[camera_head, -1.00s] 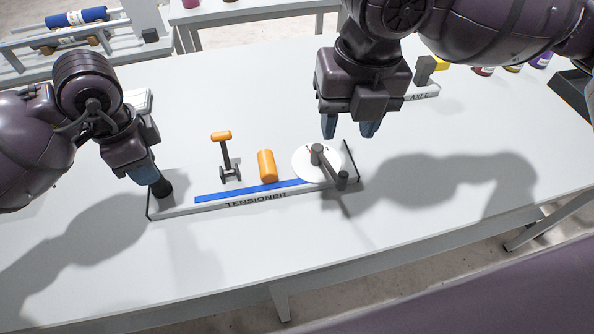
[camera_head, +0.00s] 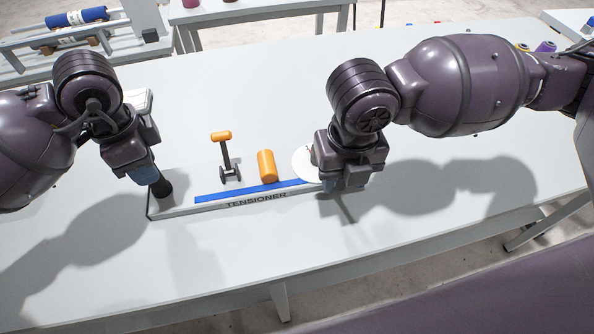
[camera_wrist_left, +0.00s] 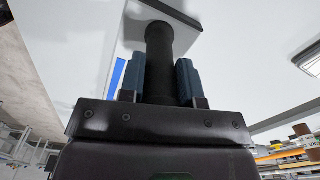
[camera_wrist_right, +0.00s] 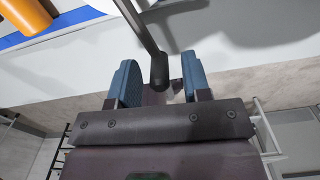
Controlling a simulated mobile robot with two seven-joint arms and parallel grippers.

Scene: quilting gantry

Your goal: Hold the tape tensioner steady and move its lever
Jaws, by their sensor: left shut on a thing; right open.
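The tape tensioner (camera_head: 180,208) is a pale base marked TENSIONER on the white table, with a blue strip (camera_head: 245,191), an orange roller (camera_head: 267,166) and an orange-topped upright arm (camera_head: 225,153). My left gripper (camera_head: 150,180) is shut on the black post (camera_head: 164,187) at its left end; the left wrist view shows the post (camera_wrist_left: 160,55) between the fingers. At the right end, the white dial (camera_head: 303,164) is partly hidden by my right gripper (camera_head: 345,186). In the right wrist view, the dark lever's end knob (camera_wrist_right: 159,72) sits between the open fingers (camera_wrist_right: 160,82).
A second table (camera_head: 262,12) and a rack with a blue roll (camera_head: 77,17) stand at the back.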

